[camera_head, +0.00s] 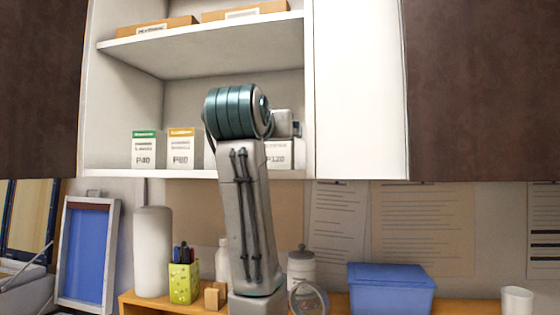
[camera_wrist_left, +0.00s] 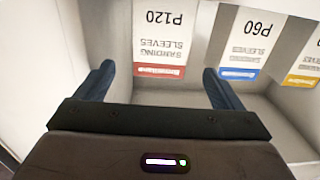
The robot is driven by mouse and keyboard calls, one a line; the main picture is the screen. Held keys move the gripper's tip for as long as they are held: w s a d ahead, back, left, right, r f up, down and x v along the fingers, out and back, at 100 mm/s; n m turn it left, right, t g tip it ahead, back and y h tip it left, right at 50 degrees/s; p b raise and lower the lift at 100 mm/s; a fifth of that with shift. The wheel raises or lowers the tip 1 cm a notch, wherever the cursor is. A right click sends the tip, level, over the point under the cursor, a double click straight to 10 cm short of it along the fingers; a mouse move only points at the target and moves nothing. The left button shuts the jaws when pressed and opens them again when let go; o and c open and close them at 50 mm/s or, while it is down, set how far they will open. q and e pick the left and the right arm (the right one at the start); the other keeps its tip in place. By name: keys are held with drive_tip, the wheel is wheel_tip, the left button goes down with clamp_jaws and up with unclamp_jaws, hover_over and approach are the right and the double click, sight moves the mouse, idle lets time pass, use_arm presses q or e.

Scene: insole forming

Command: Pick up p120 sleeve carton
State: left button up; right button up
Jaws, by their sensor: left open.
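The P120 sleeve carton (camera_wrist_left: 160,42) is white with a red band and shows upside down in the left wrist view. In the head view a part of the P120 carton (camera_head: 279,157) shows on the lower cabinet shelf, right of my arm, which covers the rest. My left gripper (camera_wrist_left: 158,69) is open and empty. Its two dark blue fingers lie left and right of the carton in the picture, with gaps on both sides. I cannot tell how far the fingertips are from it in depth. My right gripper is not in view.
A blue-banded P60 carton (camera_wrist_left: 247,45) stands beside it, close to one finger. The P80 (camera_head: 181,149) and P40 (camera_head: 144,150) cartons stand further left on the shelf (camera_head: 135,173). The upper shelf (camera_head: 200,38) lies above. A blue box (camera_head: 391,290) sits below on the wooden ledge.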

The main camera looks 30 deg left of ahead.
use_arm(q)
drive_tip(key=p+x, duration=0.2)
drive_tip(key=x, duration=0.2)
drive_tip(key=shift+w+r, duration=0.15)
drive_tip(key=shift+r, duration=0.05)
drive_tip(key=shift+w+a+f, duration=0.1)
drive_tip(key=shift+w+a, duration=0.1)
drive_tip(key=shift+w, duration=0.1)
drive_tip(key=p+x, duration=0.3)
drive_tip(key=x, duration=0.1)
drive_tip(key=shift+w, duration=0.2)
drive_tip(key=shift+w+a, duration=0.1)
drive_tip(key=shift+w, duration=0.2)
drive_tip(key=shift+c, duration=0.2)
drive_tip(key=c, duration=1.1)
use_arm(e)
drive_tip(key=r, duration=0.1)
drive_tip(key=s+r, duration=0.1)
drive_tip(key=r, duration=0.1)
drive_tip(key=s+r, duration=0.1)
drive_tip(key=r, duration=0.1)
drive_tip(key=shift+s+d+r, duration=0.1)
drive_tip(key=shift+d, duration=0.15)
